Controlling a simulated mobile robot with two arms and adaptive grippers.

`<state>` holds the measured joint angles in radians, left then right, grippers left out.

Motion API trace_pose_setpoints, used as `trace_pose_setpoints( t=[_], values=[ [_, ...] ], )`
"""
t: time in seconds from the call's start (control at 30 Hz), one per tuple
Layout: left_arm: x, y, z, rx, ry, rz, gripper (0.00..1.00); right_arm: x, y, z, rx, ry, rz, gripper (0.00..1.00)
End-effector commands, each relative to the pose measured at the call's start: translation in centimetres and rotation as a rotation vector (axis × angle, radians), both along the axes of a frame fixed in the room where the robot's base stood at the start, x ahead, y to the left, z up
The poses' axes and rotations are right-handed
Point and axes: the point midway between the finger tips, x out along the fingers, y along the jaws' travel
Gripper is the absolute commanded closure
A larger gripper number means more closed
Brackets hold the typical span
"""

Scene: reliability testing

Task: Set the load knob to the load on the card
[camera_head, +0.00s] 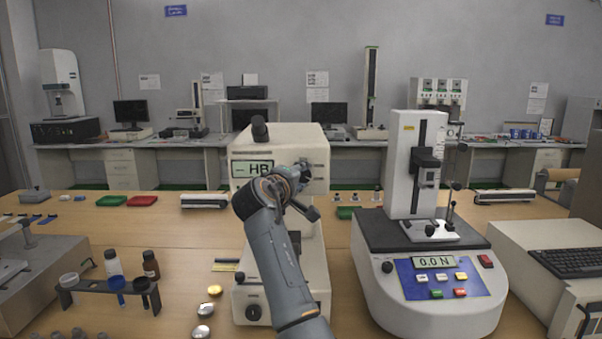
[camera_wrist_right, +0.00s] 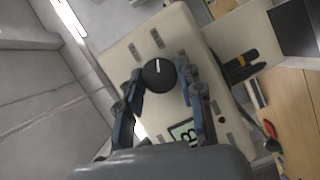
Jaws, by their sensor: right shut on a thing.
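The hardness tester (camera_head: 312,235) is a cream, upright machine in the middle of the bench, with a display (camera_head: 252,168) reading "-- HB". My right gripper (camera_head: 304,174) is at the right side of its head. In the wrist view, the load knob (camera_wrist_right: 158,75) is round and black with a white pointer line. My right gripper's two fingers are on either side of the knob, shut on it. In the head view the gripper hides the knob. I cannot make out a card with a readable load. My left gripper is not in view.
A force tester (camera_head: 432,285) with a "0.0 N" display stands to the right. A rack with bottles (camera_head: 118,285) is at the left. A keyboard (camera_head: 568,262) is at the far right.

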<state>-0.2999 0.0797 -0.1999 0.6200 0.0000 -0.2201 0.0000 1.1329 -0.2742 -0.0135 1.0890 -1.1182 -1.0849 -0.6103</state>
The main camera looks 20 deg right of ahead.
Motion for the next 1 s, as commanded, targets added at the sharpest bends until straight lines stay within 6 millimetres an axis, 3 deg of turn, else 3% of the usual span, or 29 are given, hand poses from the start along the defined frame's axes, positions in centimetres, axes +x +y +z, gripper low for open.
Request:
trace_pose_setpoints(
  t=[0.7,0.73,0.8,1.0],
  values=[
    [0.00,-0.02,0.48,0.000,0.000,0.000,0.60,0.01,0.01,-0.18,0.071,-0.017,0.000,0.95],
    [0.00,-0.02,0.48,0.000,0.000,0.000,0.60,0.01,0.01,-0.19,0.071,-0.017,0.000,0.57],
    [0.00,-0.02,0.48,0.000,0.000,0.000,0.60,0.01,0.01,-0.17,0.071,-0.017,0.000,0.43],
    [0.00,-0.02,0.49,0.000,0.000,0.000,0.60,0.00,-0.01,-0.06,0.070,-0.018,0.000,0.40]
  ],
)
